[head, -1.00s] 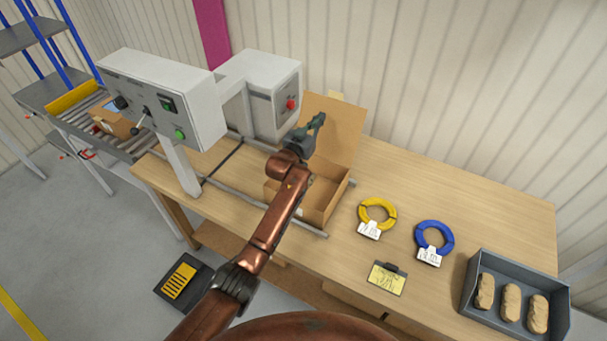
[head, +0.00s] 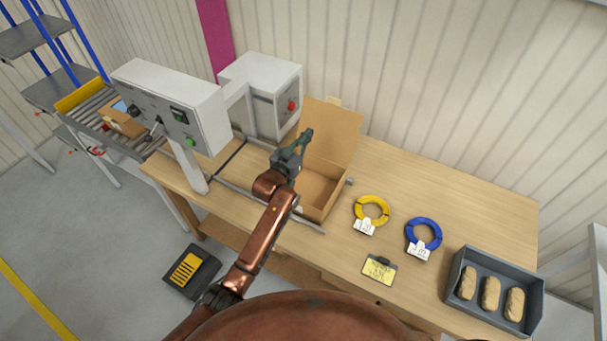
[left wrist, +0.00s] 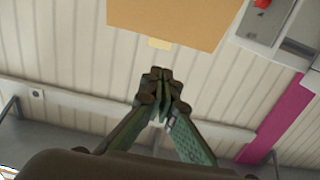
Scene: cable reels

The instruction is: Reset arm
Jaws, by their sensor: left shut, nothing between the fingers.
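My left arm reaches in from the lower left in the head view. Its left gripper (head: 305,138) is above the open cardboard box (head: 318,190), in front of the raised lid. The gripper is shut and empty; in the left wrist view its fingertips (left wrist: 160,78) meet. The box lid also shows at the top of that view (left wrist: 180,18). My right gripper is in neither view.
A machine with a grey control panel (head: 170,105) stands left of the box. A yellow coil (head: 372,204), a blue coil (head: 424,222), a yellow label card (head: 379,269) and a grey tray (head: 457,272) with brown items lie to the right on the wooden table (head: 450,196).

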